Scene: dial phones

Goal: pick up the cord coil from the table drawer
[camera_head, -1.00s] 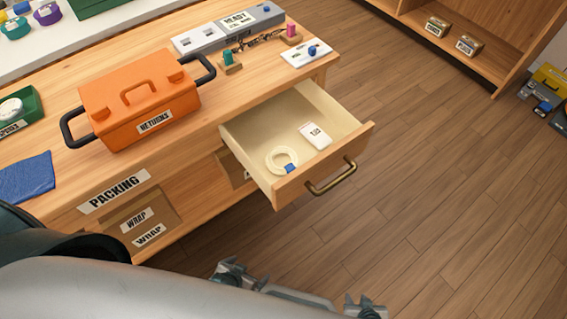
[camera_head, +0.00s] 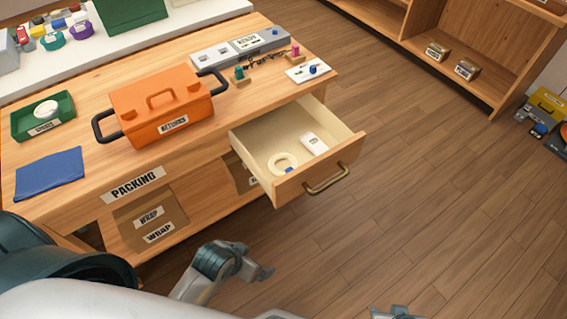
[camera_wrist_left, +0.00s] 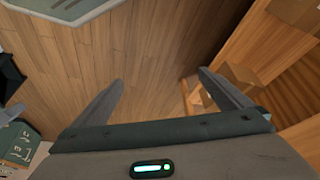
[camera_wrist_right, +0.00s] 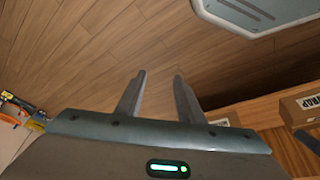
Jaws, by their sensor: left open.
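The cord coil (camera_head: 273,162) is a pale cream ring with a blue tie. It lies near the front of the open drawer (camera_head: 318,172) in the head view, beside a small white packet (camera_head: 314,144). My left gripper (camera_head: 256,260) is open and empty, below and in front of the drawer, apart from the coil. Its spread fingers show in the left wrist view (camera_wrist_left: 160,85). My right gripper (camera_head: 395,313) is only partly visible at the bottom edge. In the right wrist view (camera_wrist_right: 158,82) its fingers stand apart with nothing between them. Neither wrist view shows the coil.
The drawer juts out from the wooden table (camera_head: 75,120), with a brass handle (camera_head: 326,180) on its front. An orange box (camera_head: 160,108), green tray (camera_head: 43,117) and blue cloth (camera_head: 49,174) sit on top. The floor (camera_head: 430,200) right of the drawer is clear.

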